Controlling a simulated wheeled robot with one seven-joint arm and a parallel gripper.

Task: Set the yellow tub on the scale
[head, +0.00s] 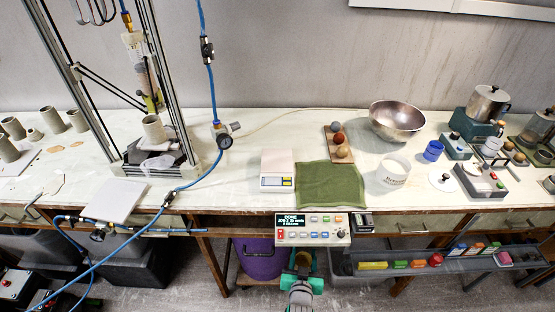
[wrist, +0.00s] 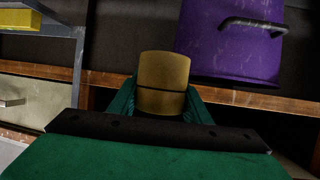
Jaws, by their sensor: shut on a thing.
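The yellow tub (wrist: 163,72), dull mustard with a dark line around it, stands between the green fingers of my gripper (wrist: 160,103) in the wrist view. My gripper is shut on it. In the head view my gripper (head: 303,280) is at the bottom centre, in front of the bench and below its front edge. The tub (head: 304,260) shows there only in part. The scale (head: 278,164), with a pale plate and a yellow-framed display, sits on the bench top, behind and a little left of my gripper. Its plate is bare.
A control panel (head: 312,229) juts from the bench edge just beyond my gripper. A purple bin (head: 262,258) stands below, left of it. A green cloth (head: 331,185) lies right of the scale. A white tub (head: 393,172) and a steel bowl (head: 397,119) stand farther right.

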